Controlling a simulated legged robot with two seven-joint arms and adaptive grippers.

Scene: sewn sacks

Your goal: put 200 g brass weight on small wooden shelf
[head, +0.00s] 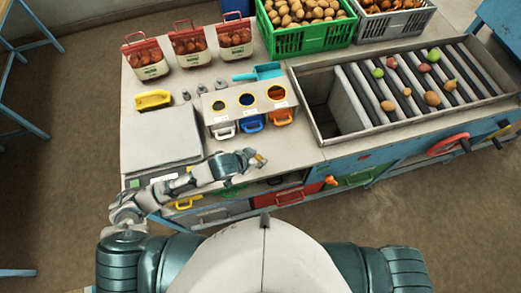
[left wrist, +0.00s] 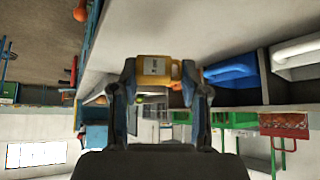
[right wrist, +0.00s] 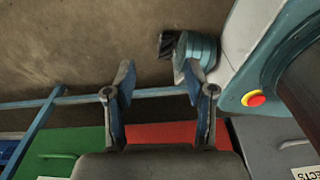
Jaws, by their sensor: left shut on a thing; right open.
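My left gripper (head: 256,160) is over the front part of the bench top, in front of the three-hole stand. It is shut on a small yellow brass weight (head: 263,158). In the left wrist view the weight (left wrist: 152,68), with a pale label, sits between the fingertips (left wrist: 159,75). I cannot make out the small wooden shelf for certain. My right gripper (right wrist: 159,80) is open and empty in the right wrist view, in front of the bench's drawers; it does not show in the head view.
The pale stand (head: 233,98) has three holes, with white, blue and orange handled containers below. Small grey weights (head: 202,90), a yellow scoop-like thing (head: 153,99) and a teal scoop (head: 259,72) lie nearby. A flat grey plate (head: 160,137) is left. A roller tray (head: 325,137) is right.

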